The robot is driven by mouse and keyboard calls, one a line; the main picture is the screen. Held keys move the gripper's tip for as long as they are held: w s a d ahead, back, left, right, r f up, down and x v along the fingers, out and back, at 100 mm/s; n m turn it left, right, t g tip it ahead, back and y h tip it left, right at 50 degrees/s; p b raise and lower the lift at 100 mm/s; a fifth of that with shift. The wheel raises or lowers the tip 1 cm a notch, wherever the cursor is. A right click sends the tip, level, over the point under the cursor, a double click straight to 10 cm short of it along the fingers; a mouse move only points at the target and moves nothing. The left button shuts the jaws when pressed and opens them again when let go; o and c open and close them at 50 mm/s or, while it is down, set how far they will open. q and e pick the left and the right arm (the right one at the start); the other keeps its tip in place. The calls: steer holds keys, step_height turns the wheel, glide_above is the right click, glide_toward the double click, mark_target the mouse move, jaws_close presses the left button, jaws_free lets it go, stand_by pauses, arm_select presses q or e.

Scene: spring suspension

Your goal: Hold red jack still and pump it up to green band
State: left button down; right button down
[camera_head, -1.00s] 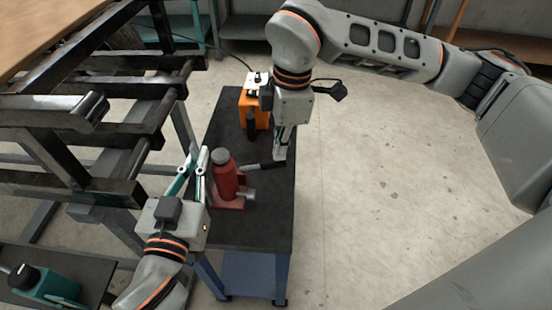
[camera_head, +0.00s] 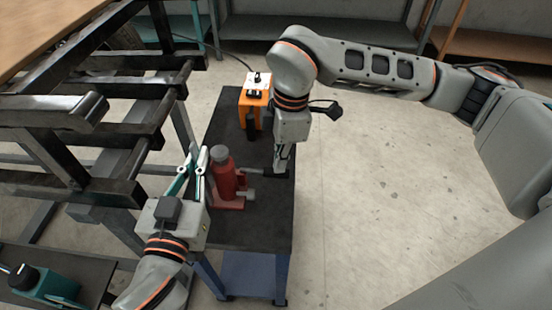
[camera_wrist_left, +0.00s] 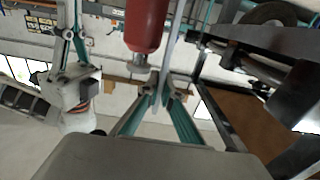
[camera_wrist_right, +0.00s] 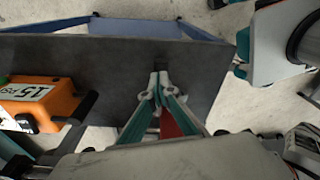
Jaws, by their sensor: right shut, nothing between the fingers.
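The red jack (camera_head: 224,180) stands upright on the dark top of a small table. Its handle (camera_head: 268,174) sticks out to the right with a black end. My left gripper (camera_head: 197,158) is close at the jack's left side. The left wrist view shows the red body (camera_wrist_left: 146,25) just past the fingertips, which are close together; whether they touch or grip it is unclear. My right gripper (camera_head: 281,168) is shut and empty, its tips at the handle's black end. In the right wrist view a bit of red (camera_wrist_right: 170,124) shows between its fingers. I cannot make out a green band.
An orange box (camera_head: 254,108) stands behind the jack on the table (camera_head: 255,230). A dark metal frame (camera_head: 95,150) crowds the left. A teal device (camera_head: 45,287) lies at the lower left. Open floor (camera_head: 380,190) lies to the right.

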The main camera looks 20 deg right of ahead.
steer(key=d, duration=0.3)
steer(key=shift+s+r, duration=0.3)
steer(key=shift+r, duration=0.1)
step_height(320, 180, up, 12)
steer(key=d, duration=0.1)
stand_by(0.5)
steer(key=shift+s+r, duration=0.1)
stand_by(1.1)
steer(key=a, duration=0.1)
steer(key=a+f, duration=0.1)
steer(key=a, duration=0.1)
steer(key=shift+w+a+f, duration=0.2)
steer(key=shift+w+f, duration=0.1)
steer(key=shift+w, duration=0.05)
steer(key=shift+f, duration=0.15)
